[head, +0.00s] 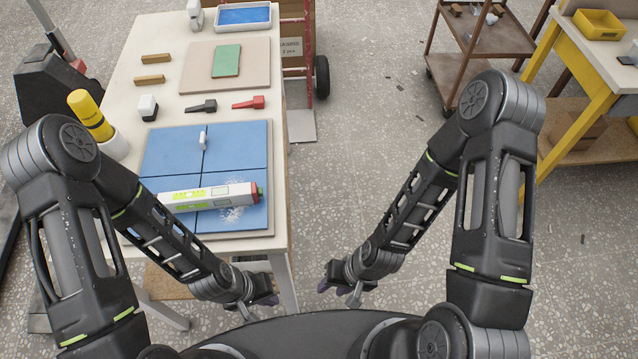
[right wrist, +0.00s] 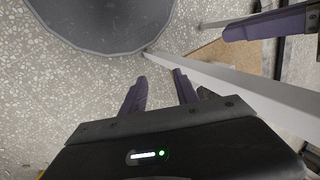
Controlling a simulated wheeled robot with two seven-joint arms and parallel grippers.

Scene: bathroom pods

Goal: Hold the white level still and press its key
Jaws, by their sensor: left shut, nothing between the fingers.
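The white level (head: 232,193) lies on the blue tiled board (head: 160,150), slightly slanted, with green markings and a dark and reddish right end. Its key is too small to make out. Part of its left end is hidden behind my left arm. My left gripper (head: 268,299) is shut and empty, low in front of the table, apart from the level. Its purple fingers also show in the right wrist view (right wrist: 268,25). My right gripper (head: 336,287) is open and empty to the right of the table; its two purple fingers stand apart in the right wrist view (right wrist: 159,76).
A white tile spacer (head: 203,140) and pale powder (head: 232,214) are on the blue board. Behind it lie a black clamp (head: 201,106), a red clamp (head: 249,103) and a green pad (head: 226,61).

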